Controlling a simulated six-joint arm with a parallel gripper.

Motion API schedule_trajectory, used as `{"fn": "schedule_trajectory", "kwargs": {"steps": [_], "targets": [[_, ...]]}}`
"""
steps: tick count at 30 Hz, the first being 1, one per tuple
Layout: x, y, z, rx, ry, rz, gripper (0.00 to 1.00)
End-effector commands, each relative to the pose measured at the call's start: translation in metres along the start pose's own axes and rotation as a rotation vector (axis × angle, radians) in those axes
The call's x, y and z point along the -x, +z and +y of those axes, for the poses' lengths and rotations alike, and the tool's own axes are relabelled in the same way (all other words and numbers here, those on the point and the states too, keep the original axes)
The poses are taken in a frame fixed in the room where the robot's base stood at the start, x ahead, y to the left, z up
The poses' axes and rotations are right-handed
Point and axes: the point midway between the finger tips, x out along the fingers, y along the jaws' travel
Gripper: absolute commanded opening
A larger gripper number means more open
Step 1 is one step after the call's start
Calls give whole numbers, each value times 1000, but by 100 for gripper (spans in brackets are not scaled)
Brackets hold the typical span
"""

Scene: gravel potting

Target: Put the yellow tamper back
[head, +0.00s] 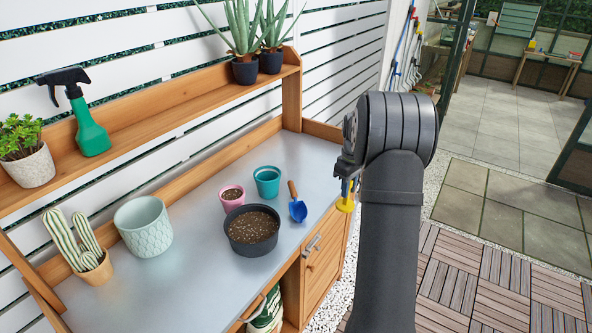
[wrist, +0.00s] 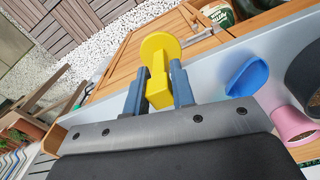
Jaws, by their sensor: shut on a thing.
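The yellow tamper (wrist: 160,55) is held between the two blue-grey fingers of my gripper (wrist: 158,88) in the wrist view. Its round flat head points away from the gripper, and its square stem sits between the fingers. In the head view, the tamper (head: 346,203) shows below my gripper (head: 348,178), beyond the right edge of the bench top as seen in the picture. My gripper is shut on it. Part of the gripper is hidden behind my arm there.
On the metal bench top (head: 190,228) stand a black pot of soil (head: 252,246), a pink pot (head: 231,204), a teal pot (head: 267,176), a blue trowel (head: 298,210), a pale green pot (head: 145,231) and a cactus (head: 92,262). A shelf (head: 150,118) holds a spray bottle (head: 88,132) and plants.

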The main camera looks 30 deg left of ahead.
Motion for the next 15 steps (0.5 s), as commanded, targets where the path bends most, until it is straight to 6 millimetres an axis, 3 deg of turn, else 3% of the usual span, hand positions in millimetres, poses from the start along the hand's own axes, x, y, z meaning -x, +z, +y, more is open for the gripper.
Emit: {"fn": "schedule_trajectory", "kwargs": {"steps": [3,15], "targets": [[-1,-33,-8,5,0,0,0],[-1,-133,-30,2,1,1,0]]}}
